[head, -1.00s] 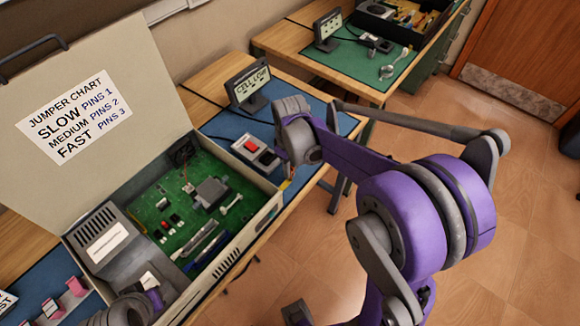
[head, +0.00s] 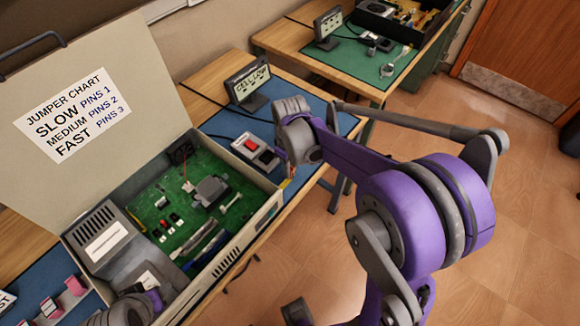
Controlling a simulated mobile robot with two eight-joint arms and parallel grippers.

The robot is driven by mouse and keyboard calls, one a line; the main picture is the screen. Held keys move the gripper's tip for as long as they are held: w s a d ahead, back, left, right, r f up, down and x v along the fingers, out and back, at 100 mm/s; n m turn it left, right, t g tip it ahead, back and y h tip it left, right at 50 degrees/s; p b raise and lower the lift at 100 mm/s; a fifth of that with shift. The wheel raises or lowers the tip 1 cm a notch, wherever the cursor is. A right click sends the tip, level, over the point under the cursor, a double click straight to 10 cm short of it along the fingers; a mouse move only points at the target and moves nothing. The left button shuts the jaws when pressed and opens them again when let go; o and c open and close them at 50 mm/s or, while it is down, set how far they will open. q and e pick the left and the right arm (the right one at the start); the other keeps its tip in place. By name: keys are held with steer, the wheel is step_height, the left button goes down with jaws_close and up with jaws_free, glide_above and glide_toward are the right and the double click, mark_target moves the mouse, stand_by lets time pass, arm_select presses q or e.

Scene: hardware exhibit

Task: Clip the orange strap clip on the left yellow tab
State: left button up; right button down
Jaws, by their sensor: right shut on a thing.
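My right gripper (head: 286,160) is at the right end of the near bench, beyond the open case, with my purple arm reaching to it from the lower right. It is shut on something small. A bit of orange shows at its tip, which fits the orange strap clip (head: 292,171), but most of it is hidden by the wrist. A small yellow patch (head: 285,184) shows just below, at the bench edge. I cannot tell whether it is the left yellow tab, or whether the clip touches it. Part of my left gripper (head: 153,298) shows at the bottom left; its fingers are not clear.
An open case (head: 245,228) with a green circuit board fills the near bench. Beside it are a red-buttoned box (head: 264,158) and a small display (head: 250,90). A second bench with a green mat (head: 345,68) stands behind. Tiled floor lies right.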

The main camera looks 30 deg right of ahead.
arm_select(q)
steer(key=shift+s+f+b, duration=0.15)
steer(key=shift+f+b, duration=0.35)
steer(key=shift+f, duration=0.15)
arm_select(e)
steer(key=shift+f, duration=0.8)
steer(key=c, duration=0.7)
jaws_free()
steer(key=o, duration=0.3)
arm_select(q)
steer(key=shift+r+p, duration=0.4)
steer(key=shift+r, duration=0.05)
arm_select(e)
steer(key=shift+r, duration=0.7)
steer(key=shift+r+p, duration=1.7)
steer(key=shift+r, duration=1.3)
arm_select(q)
steer(key=r, duration=0.1)
steer(key=w+r, duration=0.1)
steer(key=r, duration=0.2)
steer(key=shift+w+r, duration=0.15)
steer(key=shift+w, duration=0.1)
